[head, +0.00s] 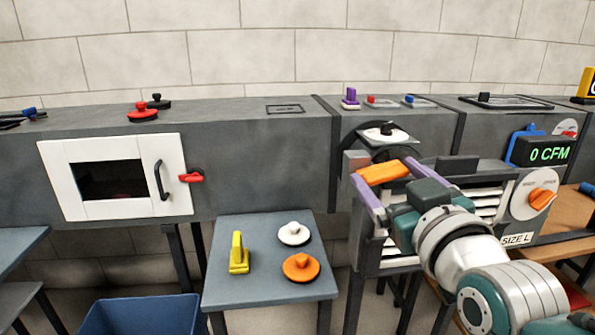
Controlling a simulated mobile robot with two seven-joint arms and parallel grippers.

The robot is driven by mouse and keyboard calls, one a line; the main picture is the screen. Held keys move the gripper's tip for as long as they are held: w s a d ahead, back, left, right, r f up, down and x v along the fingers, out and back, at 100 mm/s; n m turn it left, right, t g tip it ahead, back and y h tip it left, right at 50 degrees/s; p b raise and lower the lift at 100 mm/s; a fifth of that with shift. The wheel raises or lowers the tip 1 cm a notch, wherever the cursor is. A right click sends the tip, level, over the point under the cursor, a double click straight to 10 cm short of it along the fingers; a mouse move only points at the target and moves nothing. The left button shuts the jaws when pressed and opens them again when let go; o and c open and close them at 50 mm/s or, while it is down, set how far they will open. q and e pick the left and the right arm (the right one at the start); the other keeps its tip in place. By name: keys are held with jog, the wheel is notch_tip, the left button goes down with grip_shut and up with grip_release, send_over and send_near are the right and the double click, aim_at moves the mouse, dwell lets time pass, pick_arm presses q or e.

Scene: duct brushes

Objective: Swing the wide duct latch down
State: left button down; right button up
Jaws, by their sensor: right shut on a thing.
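A red latch (191,178) with a dark pivot sits on the grey wide duct (255,150), just right of the white hatch (122,205). Its red lever points sideways, about level. The hatch is closed against the duct and has a dark window and a black handle (161,180). My right gripper (386,178) is well to the right of the latch, in front of the louvred unit. It is shut on an orange bar (382,173), with purple strips at both ends of the bar. My wrist hides part of the unit. My left gripper is not in view.
A display reads 0 CFM (547,153). Space before the latch is clear.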

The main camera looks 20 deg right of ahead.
jog(key=shift+c, duration=0.7)
jog(key=shift+d+m+p, duration=0.15)
jog(key=shift+m+p, duration=0.15)
jog(key=shift+m, duration=0.4)
jog(key=shift+f+m, duration=0.35)
jog(key=shift+m, duration=0.55)
jog(key=o, duration=0.9)
jog(key=shift+o, duration=0.9)
jog(key=shift+d, duration=0.1)
jog(key=shift+s, duration=0.1)
jog(key=p+v, duration=0.1)
jog(key=v, duration=0.9)
